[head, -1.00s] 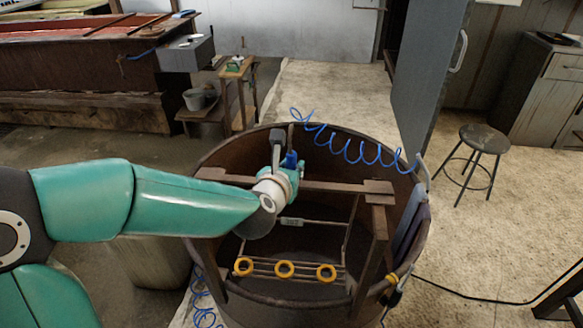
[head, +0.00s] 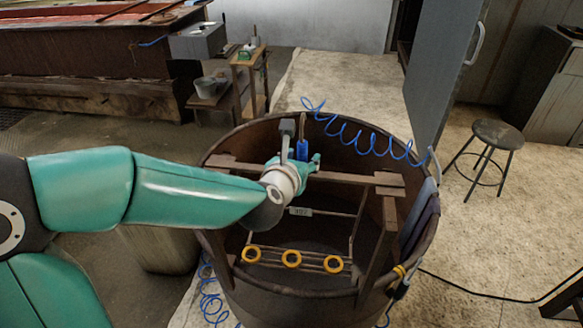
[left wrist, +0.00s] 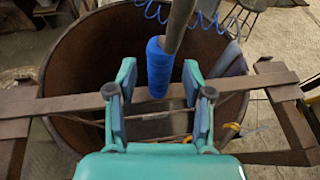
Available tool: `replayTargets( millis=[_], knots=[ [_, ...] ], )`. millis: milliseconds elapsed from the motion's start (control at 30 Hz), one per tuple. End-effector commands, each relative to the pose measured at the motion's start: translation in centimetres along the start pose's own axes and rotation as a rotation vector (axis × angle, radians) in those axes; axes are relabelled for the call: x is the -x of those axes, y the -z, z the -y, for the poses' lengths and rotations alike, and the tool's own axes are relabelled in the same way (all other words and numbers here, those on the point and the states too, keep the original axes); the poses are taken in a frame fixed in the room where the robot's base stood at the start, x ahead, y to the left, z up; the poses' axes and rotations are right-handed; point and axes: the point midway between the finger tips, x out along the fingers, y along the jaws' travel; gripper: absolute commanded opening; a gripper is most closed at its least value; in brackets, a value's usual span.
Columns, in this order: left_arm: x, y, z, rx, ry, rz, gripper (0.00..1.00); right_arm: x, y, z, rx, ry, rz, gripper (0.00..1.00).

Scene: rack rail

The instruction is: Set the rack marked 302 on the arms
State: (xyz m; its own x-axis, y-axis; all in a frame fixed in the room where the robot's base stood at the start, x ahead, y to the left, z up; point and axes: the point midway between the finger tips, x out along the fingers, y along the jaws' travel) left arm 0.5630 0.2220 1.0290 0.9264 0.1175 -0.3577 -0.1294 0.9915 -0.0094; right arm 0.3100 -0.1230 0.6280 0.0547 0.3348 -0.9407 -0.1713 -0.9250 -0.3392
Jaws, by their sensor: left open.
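The rack (head: 333,242) hangs inside a round rusty vat, with yellow rings along its low bars. A small pale tag (head: 300,211) on it has dark digits too small to read surely. A blue-wrapped grip (head: 302,150) on a rod stands above the brown crossbar (head: 345,178); the grip also shows in the left wrist view (left wrist: 160,68). My left gripper (head: 303,163) is open at this grip. In the left wrist view its fingers (left wrist: 160,80) stand either side of the grip, with gaps visible. My right gripper is out of view.
The vat (head: 225,150) surrounds the rack, its rim close by my left arm. A coiled blue hose (head: 360,140) spans its far rim. A stool (head: 497,134) and grey door (head: 440,70) stand right; a small wooden stand (head: 247,80) is behind.

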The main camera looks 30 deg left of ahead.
Motion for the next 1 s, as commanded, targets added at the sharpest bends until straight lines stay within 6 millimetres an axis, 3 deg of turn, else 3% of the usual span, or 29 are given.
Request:
replayTargets(
  millis=[400,600,867,1000],
  knots=[
    [8.0,-0.1,0.0,0.002,0.003,0.007,0.51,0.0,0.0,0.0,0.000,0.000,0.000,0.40],
    [10.2,-0.1,0.1,-0.001,0.002,0.005,0.51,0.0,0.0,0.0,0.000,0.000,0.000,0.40],
    [10.1,0.5,-0.8,0.000,-0.021,-0.015,0.51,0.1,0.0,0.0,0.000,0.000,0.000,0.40],
    [7.6,4.4,-1.7,-0.032,-0.068,-0.127,0.51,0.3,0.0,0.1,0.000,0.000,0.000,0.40]
  ],
)
